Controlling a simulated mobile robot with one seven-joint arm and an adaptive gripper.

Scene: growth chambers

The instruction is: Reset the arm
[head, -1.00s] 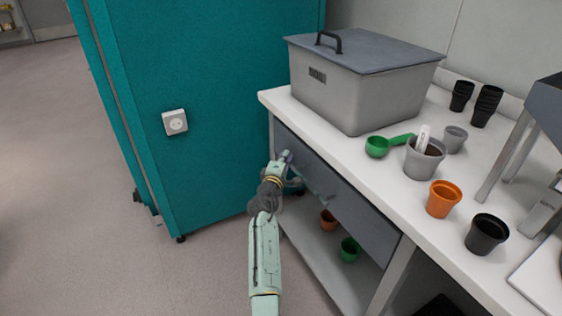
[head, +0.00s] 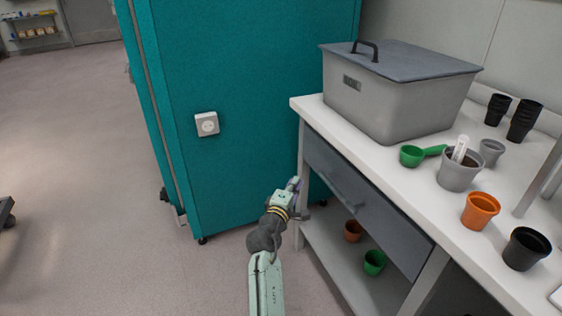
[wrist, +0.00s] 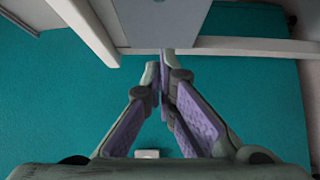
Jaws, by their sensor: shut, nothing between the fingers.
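My gripper (wrist: 163,75) shows in the wrist view with its purple-padded fingers brought together at the tips and nothing between them. In the head view my gripper (head: 297,184) is at the end of my pale green arm, beside the left front leg of the workbench. It is left of the grey drawer (head: 362,196), which looks closed. I cannot tell in the head view whether the fingers touch the bench.
The white bench (head: 388,165) carries a grey lidded bin (head: 370,105), a green scoop (head: 411,156) and several pots. The lower shelf (head: 345,262) holds two small pots. A teal cabinet (head: 255,80) stands behind my gripper. Open floor (head: 100,200) lies to the left.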

